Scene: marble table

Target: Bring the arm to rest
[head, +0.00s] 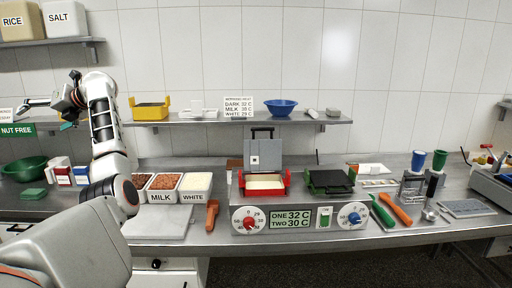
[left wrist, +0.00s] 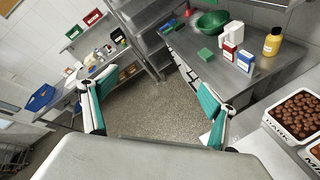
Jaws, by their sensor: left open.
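My left arm (head: 103,112) comes in from the lower left of the head view and bends upward. My left gripper (head: 38,103) is raised at the far left, pointing left, near the green "NUT FREE" sign (head: 17,130). In the left wrist view my left gripper (left wrist: 145,92) is open, its two teal-padded fingers wide apart. Nothing is between them; the speckled floor (left wrist: 145,120) shows beyond. My right gripper is in neither view.
A green bowl (head: 25,169) and small boxes (head: 63,175) stand below the gripper. A wall shelf (head: 220,121) runs behind.

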